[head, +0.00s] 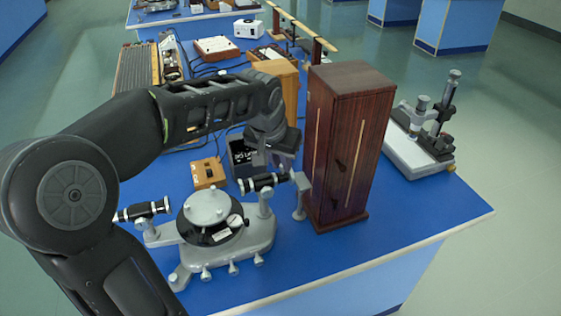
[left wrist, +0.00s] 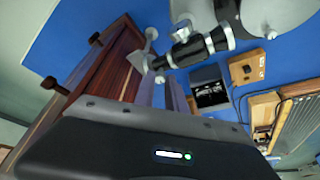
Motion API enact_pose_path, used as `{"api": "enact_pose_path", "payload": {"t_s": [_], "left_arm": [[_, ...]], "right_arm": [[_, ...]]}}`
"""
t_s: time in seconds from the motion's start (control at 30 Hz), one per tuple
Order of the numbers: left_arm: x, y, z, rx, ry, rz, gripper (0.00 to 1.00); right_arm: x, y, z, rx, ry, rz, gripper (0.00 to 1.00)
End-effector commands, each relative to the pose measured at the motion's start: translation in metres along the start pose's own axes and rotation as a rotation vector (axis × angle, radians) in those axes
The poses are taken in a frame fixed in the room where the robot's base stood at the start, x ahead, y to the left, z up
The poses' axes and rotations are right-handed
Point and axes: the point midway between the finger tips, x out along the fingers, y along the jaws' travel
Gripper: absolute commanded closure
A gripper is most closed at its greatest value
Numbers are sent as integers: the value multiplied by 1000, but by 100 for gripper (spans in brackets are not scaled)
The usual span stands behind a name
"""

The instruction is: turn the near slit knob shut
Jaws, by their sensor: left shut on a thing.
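A grey spectrometer (head: 213,210) with a round black table stands at the front of the blue bench. Its black tube (head: 262,182) ends close to the wooden cabinet. In the left wrist view the tube (left wrist: 200,48) has a small silver and dark fitting (left wrist: 157,66) at its end. My left gripper (head: 287,150) points down above this tube end, beside the cabinet, and is shut. Its fingertips and the near slit knob between them cannot be made out. My right gripper is not in view.
The tall wooden cabinet (head: 352,130) stands close to the right of my gripper; brown knobs (left wrist: 96,38) stick out from its side. A small grey stand (head: 300,197) is between tube and cabinet. A wooden box (head: 208,172) and dark unit (head: 240,155) lie behind. A microscope-like instrument (head: 428,135) is right.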

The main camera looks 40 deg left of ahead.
Motion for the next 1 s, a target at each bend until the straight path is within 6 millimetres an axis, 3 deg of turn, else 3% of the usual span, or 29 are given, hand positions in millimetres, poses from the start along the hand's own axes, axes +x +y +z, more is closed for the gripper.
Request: {"api": "enact_pose_path", "payload": {"t_s": [0.3,0.33,0.6,1.0], "left_arm": [[0,0,0,-3,0,-1,100],[0,0,0,-3,0,-1,83],[0,0,0,-2,-1,-1,62],[-10,0,-1,-2,2,0,62]], "right_arm": [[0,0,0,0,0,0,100],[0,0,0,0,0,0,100],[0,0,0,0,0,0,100],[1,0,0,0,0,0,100]]}}
